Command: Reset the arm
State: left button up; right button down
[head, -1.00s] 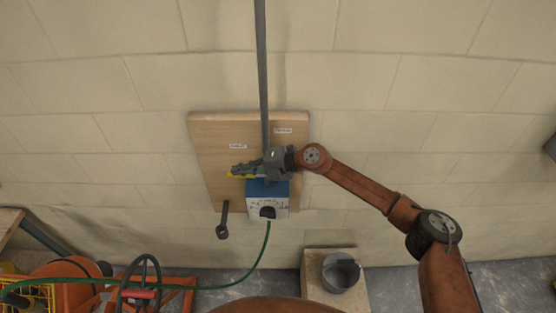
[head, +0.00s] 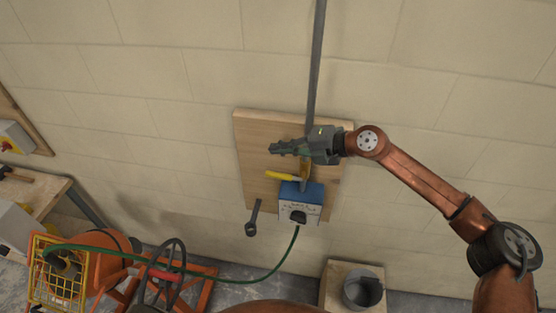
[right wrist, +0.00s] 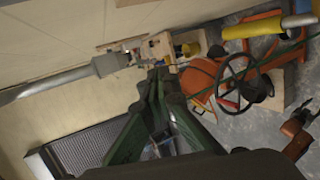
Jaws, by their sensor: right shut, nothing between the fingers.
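My right gripper (head: 279,147) comes in from the right in the head view, its fingers pointing left across a wooden wall board (head: 253,130). The fingers are shut and empty. They are a little above a yellow lever handle (head: 279,176) and apart from it in the picture. The shut fingertips (right wrist: 157,78) also show in the right wrist view, with a yellow bar (right wrist: 257,28) at upper right.
A grey pipe (head: 317,60) runs up the wall above the board. A dark wrench-shaped part (head: 253,220) is at the board's lower left. A green hose (head: 230,281) loops to an orange mixer (head: 105,255). A grey bucket (head: 362,289) stands at lower right.

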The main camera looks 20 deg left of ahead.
jog(key=shift+s+r, duration=0.1)
jog(key=shift+r, duration=0.5)
jog(key=shift+d, duration=0.1)
